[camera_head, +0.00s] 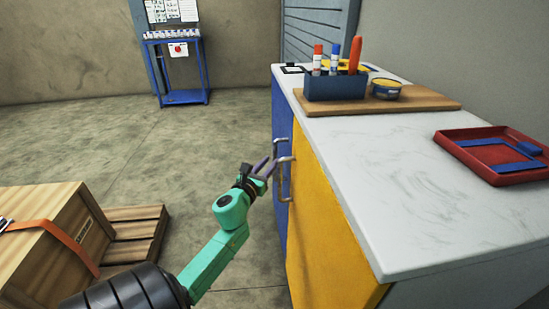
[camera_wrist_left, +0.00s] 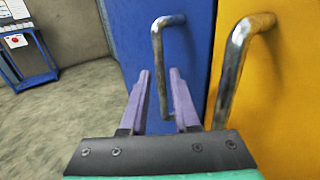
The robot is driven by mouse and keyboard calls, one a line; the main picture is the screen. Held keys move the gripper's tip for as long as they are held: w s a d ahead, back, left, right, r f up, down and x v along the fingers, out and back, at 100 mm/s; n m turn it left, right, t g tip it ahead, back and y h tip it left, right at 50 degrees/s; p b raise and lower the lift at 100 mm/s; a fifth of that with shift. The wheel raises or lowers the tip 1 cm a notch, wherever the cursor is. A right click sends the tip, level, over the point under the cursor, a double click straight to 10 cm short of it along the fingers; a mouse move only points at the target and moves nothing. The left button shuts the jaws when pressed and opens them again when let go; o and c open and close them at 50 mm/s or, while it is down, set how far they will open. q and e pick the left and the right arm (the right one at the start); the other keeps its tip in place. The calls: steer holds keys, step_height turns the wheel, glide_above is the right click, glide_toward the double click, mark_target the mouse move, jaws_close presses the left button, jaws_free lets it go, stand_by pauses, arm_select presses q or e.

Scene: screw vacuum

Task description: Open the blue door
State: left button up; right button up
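The blue door (camera_head: 281,118) is on the front of the cabinet and looks closed. It fills the middle of the left wrist view (camera_wrist_left: 193,60). Its metal bar handle (camera_wrist_left: 157,62) stands upright in that view. My left gripper (camera_head: 265,168) is at the handle, with its purple fingers (camera_wrist_left: 160,75) pointing toward the door. The fingers are open, one on each side of the bar in the picture; I cannot tell whether either touches it. The handle's lower end is partly hidden by the right finger. My right gripper is not in view.
A yellow door (camera_head: 325,215) with its own bar handle (camera_wrist_left: 233,65) sits right beside the blue one. The white countertop (camera_head: 410,175) holds a red tray (camera_head: 475,160) and a wooden board (camera_head: 425,98). A wooden crate (camera_head: 45,255) stands at lower left. Floor before the blue door is clear.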

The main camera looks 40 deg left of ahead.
mark_target(274, 157)
arm_select(q)
steer(key=x, duration=0.4)
steer(key=shift+w+a, duration=0.1)
steer(key=shift+w, duration=0.15)
jaws_close()
stand_by(1.1)
